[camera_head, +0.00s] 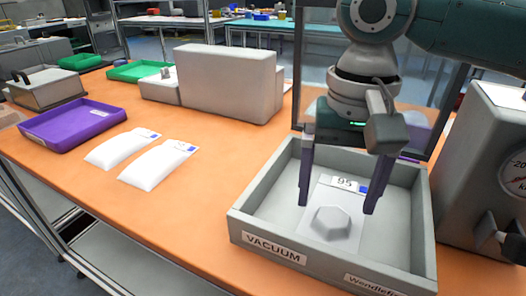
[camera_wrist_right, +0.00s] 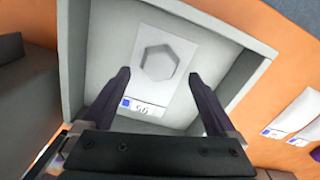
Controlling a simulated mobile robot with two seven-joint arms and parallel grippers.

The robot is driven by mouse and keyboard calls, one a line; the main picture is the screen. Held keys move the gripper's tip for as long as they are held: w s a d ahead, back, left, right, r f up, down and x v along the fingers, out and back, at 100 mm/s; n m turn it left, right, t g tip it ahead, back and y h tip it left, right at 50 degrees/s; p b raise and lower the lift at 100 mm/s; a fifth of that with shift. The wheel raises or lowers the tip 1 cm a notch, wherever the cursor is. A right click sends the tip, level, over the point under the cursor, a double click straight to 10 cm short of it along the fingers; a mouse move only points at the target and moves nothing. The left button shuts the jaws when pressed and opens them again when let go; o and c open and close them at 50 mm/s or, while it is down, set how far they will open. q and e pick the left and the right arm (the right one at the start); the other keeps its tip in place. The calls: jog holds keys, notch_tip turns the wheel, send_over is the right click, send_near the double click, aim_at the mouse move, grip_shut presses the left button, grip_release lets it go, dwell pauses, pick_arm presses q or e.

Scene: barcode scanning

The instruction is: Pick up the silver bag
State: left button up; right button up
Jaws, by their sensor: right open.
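A flat silver-grey bag (camera_head: 333,221) with a hexagonal bulge and a label reading 95 lies in the grey tray (camera_head: 270,252) marked VACUUM. It also shows in the right wrist view (camera_wrist_right: 158,62), with its label towards my gripper. My right gripper (camera_head: 337,206) is over the tray, pointing down, with its two purple fingers spread wide on either side of the bag. In the right wrist view the open fingers (camera_wrist_right: 159,74) have nothing between them but the bag below; I cannot tell the exact height gap. My left gripper is not in view.
Two white labelled bags (camera_head: 155,166) (camera_head: 122,149) lie on the orange table left of the tray. A purple tray (camera_head: 75,128) and green tray (camera_head: 135,71) are farther left. A large grey box (camera_head: 230,85) stands behind. A gauge machine (camera_head: 480,150) stands close on the right.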

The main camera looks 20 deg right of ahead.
aim_at(337, 206)
notch_tip(337, 206, down, 3)
jog(key=shift+r, duration=0.15)
grip_shut()
dwell(0.7)
